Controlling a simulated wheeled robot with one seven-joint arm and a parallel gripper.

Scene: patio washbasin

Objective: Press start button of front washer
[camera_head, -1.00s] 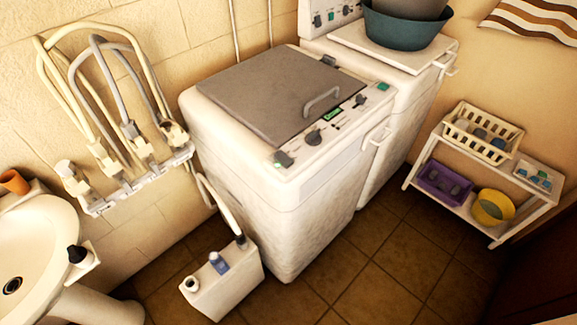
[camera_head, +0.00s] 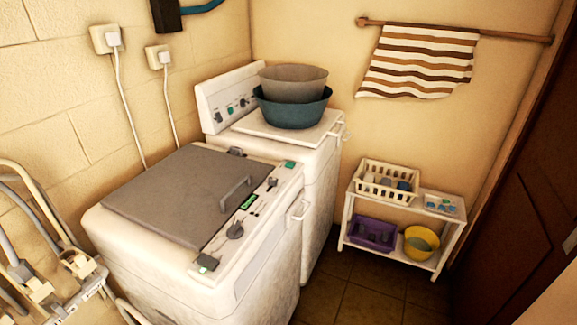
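The front washer (camera_head: 255,285) is a white top-loader at the lower left, with a closed grey lid (camera_head: 170,195) and a grey lid handle (camera_head: 236,192). Its control strip runs along the right edge of the top. On it are a green button (camera_head: 289,165) at the far end, a small dark knob (camera_head: 272,182), a lit green display (camera_head: 249,202), a larger dark knob (camera_head: 235,231) and a dark grey-green button (camera_head: 207,262) at the near end. I cannot tell from any label which is the start button. My gripper is not in view.
A second white washer (camera_head: 320,165) stands behind, with stacked bowls (camera_head: 292,105) on its lid. A white shelf (camera_head: 398,252) with baskets stands at the right wall. Pipes (camera_head: 40,220) are at the lower left. Dark floor (camera_head: 345,300) is open right of the front washer. A brown door (camera_head: 525,170) is at right.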

